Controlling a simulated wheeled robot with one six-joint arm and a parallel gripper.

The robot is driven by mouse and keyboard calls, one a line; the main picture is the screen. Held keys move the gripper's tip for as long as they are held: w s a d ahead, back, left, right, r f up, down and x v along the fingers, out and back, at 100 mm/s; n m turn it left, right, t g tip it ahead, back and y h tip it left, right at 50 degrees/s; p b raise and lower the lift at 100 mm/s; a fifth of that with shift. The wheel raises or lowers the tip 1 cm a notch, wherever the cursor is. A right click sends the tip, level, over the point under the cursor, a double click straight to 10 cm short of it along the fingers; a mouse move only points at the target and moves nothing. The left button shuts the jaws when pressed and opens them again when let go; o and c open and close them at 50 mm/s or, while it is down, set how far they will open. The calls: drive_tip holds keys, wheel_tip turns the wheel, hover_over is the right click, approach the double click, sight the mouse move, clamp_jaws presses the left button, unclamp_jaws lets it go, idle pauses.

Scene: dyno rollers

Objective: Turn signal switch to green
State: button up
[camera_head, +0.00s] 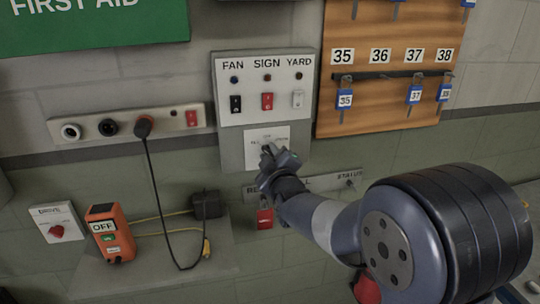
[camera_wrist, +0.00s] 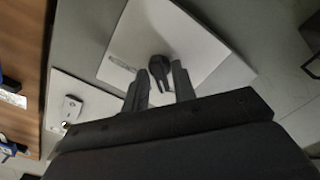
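The signal switch is a dark rotary knob (camera_wrist: 159,69) on a white plate (camera_head: 257,158), low on the grey wall panel. Small lettering on the plate is too small to read surely. My gripper (camera_head: 270,156) reaches up to the plate and hides most of the knob in the head view. In the wrist view my gripper (camera_wrist: 160,72) is open. One finger shows on each side of the knob, with gaps visible. I cannot tell how deep the fingers reach around it. The knob's exact setting is unclear.
Above the plate are FAN, SIGN and YARD rocker switches (camera_head: 267,101). A key board (camera_head: 390,60) hangs at right. A socket strip (camera_head: 160,123) with a plugged black cord is at left. An orange OFF device (camera_head: 110,233) and a DRIVE switch box (camera_head: 57,223) are lower left.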

drive_tip(key=c, duration=0.5)
drive_tip(key=shift+f+b, duration=0.15)
drive_tip(key=shift+b, duration=0.35)
drive_tip(key=m+b, duration=0.9)
drive_tip(key=b, duration=0.2)
drive_tip(key=shift+d+f, duration=0.1)
drive_tip(key=m+b, duration=0.3)
drive_tip(key=m, duration=0.2)
drive_tip(key=shift+m+b, duration=0.3)
drive_tip(key=shift+m, duration=0.1)
drive_tip(key=m, duration=0.2)
drive_tip(key=m+b, duration=0.1)
drive_tip(key=m, duration=0.2)
drive_tip(key=shift+d+r, duration=0.1)
drive_tip(key=shift+r, duration=0.1)
